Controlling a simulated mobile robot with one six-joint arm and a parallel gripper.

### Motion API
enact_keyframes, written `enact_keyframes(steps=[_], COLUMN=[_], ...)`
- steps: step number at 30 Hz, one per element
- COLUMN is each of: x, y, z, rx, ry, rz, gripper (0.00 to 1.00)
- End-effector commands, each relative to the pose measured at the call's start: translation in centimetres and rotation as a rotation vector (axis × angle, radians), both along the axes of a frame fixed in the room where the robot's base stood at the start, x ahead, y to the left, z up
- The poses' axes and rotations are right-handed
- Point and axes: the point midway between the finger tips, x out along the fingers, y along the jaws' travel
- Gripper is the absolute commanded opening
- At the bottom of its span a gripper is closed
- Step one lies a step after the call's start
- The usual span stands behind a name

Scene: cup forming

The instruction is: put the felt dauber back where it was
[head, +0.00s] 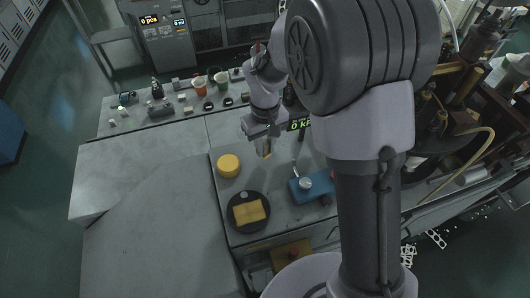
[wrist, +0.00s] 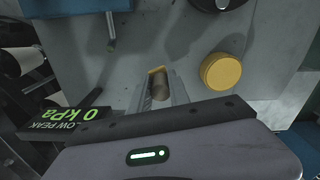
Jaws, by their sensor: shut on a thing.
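My gripper (head: 264,148) is above the grey worktop (head: 287,215), pointing down. It is shut on a small piece with a tan-brown body and a yellow edge, which I take to be the felt dauber (wrist: 159,90); the fingers hide part of it.
A black round dish (head: 235,224) with a yellow square pad (head: 249,211) sits near the front edge. A blue device (head: 312,187) with a lever stands to the right. A display (wrist: 75,116) reads 0 kPa. Cups and small items line the back left counter; the left counter is clear.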

Motion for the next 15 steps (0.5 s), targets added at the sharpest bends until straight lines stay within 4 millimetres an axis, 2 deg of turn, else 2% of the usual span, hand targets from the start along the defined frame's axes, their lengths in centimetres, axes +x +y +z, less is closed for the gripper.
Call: enact_keyframes(steps=[1,4,15], x=[-0.1,-0.1,-0.1], y=[0.0,0.0,0.0], z=[-1.2,-2.7,-3.4], rx=[-0.001,-0.001,0.0], ry=[0.006,0.003,0.001], rz=[0.0,0.001,0.001], gripper=[0.0,0.0,0.0])
